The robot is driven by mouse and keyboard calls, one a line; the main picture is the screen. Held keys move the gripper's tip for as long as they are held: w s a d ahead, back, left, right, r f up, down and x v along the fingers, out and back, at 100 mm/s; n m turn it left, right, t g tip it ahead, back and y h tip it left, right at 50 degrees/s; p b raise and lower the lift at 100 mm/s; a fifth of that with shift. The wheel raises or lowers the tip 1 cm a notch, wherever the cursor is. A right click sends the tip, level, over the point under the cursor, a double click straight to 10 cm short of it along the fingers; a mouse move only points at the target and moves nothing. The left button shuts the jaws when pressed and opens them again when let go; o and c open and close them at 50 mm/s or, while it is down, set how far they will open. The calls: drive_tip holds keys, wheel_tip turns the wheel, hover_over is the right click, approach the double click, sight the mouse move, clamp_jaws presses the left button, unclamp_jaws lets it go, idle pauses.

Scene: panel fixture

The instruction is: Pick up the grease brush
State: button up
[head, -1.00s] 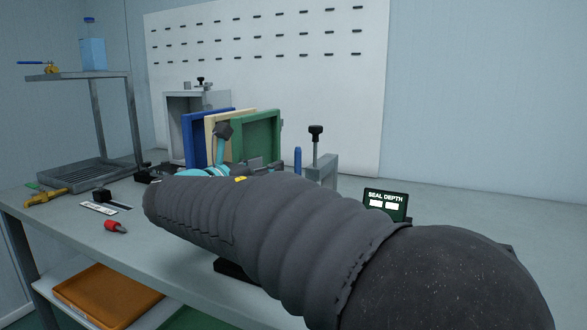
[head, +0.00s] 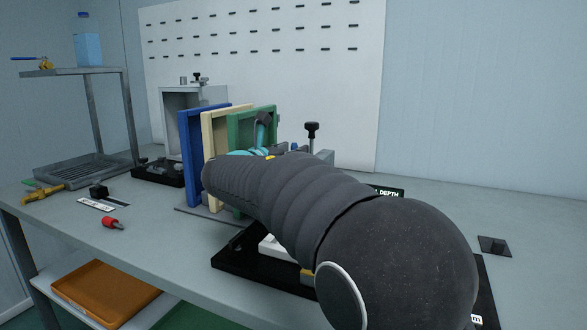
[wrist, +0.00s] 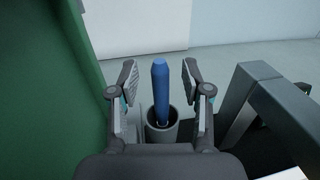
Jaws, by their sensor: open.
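The grease brush (wrist: 161,88) shows in the wrist view as a blue handle standing upright in a grey cup (wrist: 161,130). Its lower end is inside the cup, so the bristles are hidden. My gripper (wrist: 159,74) is open, with one finger on the left and one on the right of the handle. There is a visible gap on both sides, and the handle does not look touched.
A green panel (wrist: 50,70) stands close on the left in the wrist view, and a grey block fixture (wrist: 270,105) on the right. In the head view, blue (head: 190,150) and cream (head: 215,155) panels stand beside the green one. A red-handled tool (head: 111,223) lies at front left.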

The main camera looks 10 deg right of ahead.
drive_tip(key=shift+w+d, duration=0.5)
drive_tip(key=shift+d, duration=0.05)
clamp_jaws()
drive_tip(key=shift+r, duration=0.1)
